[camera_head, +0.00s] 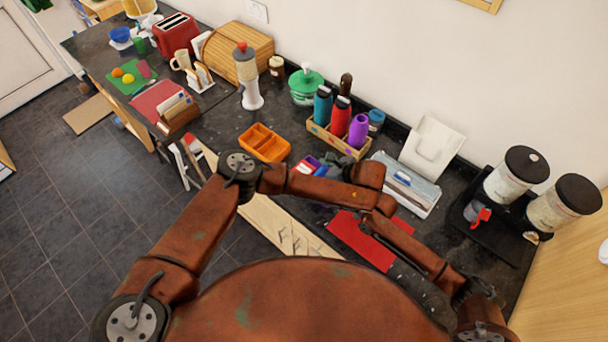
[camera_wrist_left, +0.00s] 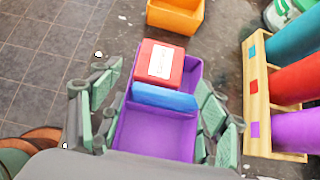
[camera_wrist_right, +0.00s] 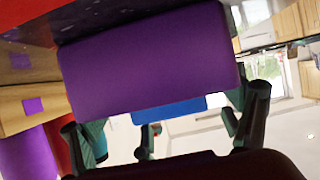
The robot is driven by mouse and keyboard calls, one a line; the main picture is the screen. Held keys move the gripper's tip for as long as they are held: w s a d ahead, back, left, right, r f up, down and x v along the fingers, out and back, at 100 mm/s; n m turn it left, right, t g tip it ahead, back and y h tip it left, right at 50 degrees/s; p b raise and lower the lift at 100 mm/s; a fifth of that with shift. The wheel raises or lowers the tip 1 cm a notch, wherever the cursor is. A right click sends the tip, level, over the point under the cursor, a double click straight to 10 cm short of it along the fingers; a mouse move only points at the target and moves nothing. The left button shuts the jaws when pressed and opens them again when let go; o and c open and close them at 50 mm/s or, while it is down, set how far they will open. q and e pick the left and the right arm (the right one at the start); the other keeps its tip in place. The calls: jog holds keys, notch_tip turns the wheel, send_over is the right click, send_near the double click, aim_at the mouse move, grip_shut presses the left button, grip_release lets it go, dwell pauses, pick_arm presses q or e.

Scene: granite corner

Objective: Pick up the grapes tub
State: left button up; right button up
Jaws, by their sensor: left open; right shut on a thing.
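The purple tub (camera_wrist_left: 155,137), which I take for the grapes tub, lies between the spread fingers of my left gripper (camera_wrist_left: 158,92) in the left wrist view. A red box with a pale label (camera_wrist_left: 161,64) and a blue piece (camera_wrist_left: 165,97) are in it. My left gripper is open. In the right wrist view, which looks upside down, my right gripper (camera_wrist_right: 165,108) is shut on the purple tub (camera_wrist_right: 150,62), with a finger at each side. In the head view my arms partly cover the tub (camera_head: 306,165). I cannot tell whether it touches the counter.
An orange tray (camera_head: 263,145) stands to the left of the tub. A wooden rack (camera_head: 340,143) with bottles stands behind it. A red mat (camera_head: 360,240) lies in front, and two canisters (camera_head: 516,172) stand at the right. The counter's edge and the floor are close on the left.

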pick_arm(q)
jog(key=x, duration=0.5)
jog(key=shift+w+a+r, duration=0.1)
jog(key=shift+w+a, duration=0.05)
jog(key=shift+a, duration=0.05)
jog(key=c, duration=1.3)
jog(key=shift+r, duration=0.1)
jog(key=shift+c, duration=0.2)
notch_tip(320, 180, up, 18)
pick_arm(e)
jog(key=o, duration=1.2)
jog(key=shift+o, duration=0.2)
